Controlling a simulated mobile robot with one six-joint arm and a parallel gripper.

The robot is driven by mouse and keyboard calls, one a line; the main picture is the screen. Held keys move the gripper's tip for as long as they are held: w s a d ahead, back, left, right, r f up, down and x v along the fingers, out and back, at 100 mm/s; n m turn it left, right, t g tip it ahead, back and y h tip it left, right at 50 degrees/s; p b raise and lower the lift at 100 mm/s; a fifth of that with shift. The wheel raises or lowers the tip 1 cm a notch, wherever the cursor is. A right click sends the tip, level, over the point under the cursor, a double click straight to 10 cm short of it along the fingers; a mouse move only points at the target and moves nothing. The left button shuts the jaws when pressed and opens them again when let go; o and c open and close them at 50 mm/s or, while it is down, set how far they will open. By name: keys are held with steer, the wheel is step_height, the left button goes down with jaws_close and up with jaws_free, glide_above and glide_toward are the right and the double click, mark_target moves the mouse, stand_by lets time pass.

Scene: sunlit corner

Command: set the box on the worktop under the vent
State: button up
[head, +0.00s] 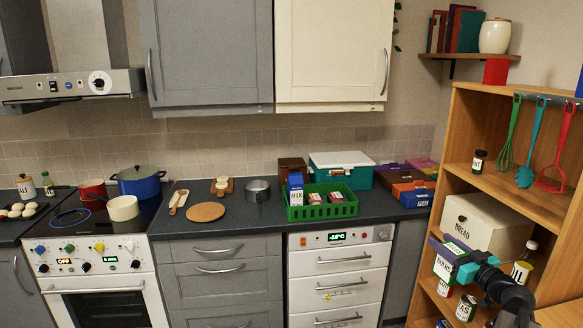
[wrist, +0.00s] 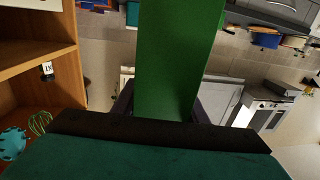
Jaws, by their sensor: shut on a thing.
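My gripper (head: 462,256) is at the right in the head view, in front of the wooden shelf unit. It is shut on a green box (wrist: 168,60), which fills the middle of the wrist view between the fingers (wrist: 163,108). In the head view the box (head: 443,267) shows a pale, lettered face, partly hidden by the gripper. The vent, a grey cooker hood (head: 70,86), is on the wall at the far left. Below it is the black hob of the cooker (head: 95,250). The dark worktop (head: 240,220) runs right from the cooker.
A blue pot (head: 140,183), red pot (head: 92,192) and cream pot (head: 123,208) stand on the hob. A round board (head: 206,212), metal pan (head: 258,190) and green crate (head: 320,212) are on the worktop. The shelf unit (head: 530,215) with hanging utensils is close to my gripper.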

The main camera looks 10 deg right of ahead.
steer(key=a+f+n+g+y+b, duration=0.1)
steer(key=a+f+n+g+y, duration=0.1)
steer(key=a, duration=1)
steer(key=s+a+f+n+g+y, duration=0.1)
steer(key=a+f+n+g+y, duration=0.1)
steer(key=a+f+n+y, duration=0.2)
steer(key=s+a+f+n+g+y+b, duration=0.1)
steer(key=a+f+y, duration=0.4)
steer(key=a, duration=1.5)
step_height(320, 180, down, 3)
steer(key=shift+f+n+g+b, duration=0.1)
steer(key=shift+n+g+b, duration=0.2)
steer(key=shift+n+g, duration=0.7)
